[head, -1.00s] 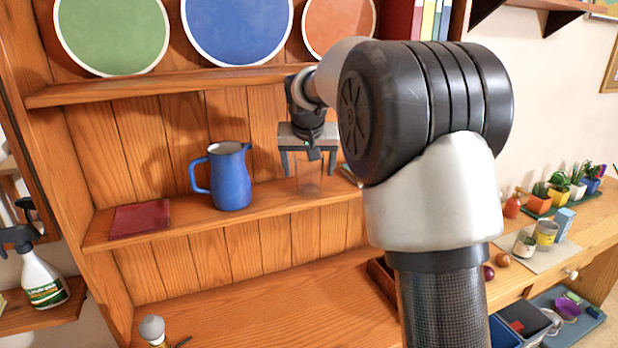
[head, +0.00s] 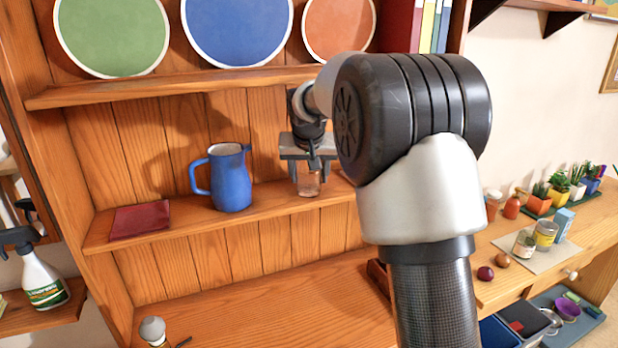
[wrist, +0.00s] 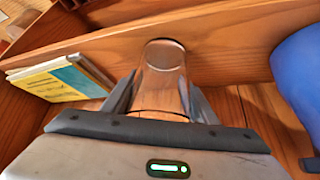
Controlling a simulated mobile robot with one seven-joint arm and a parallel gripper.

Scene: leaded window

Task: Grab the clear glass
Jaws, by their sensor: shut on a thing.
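The clear glass (head: 308,186) is on the middle shelf of the wooden hutch, to the right of the blue jug, in the head view. It also shows in the wrist view (wrist: 163,75), upside-down or upright I cannot tell, between the two fingers. My gripper (head: 308,167) has come down from above the shelf and is shut on the glass, one finger on each side. In the wrist view my gripper (wrist: 160,98) fills the lower middle. Whether the glass still touches the shelf is not clear.
The blue jug (head: 230,178) stands close left of my gripper. A red book (head: 139,220) lies farther left on the shelf (head: 268,201). A yellow and blue book (wrist: 60,82) lies on the other side of the glass. The upper shelf (head: 180,85) with plates is above.

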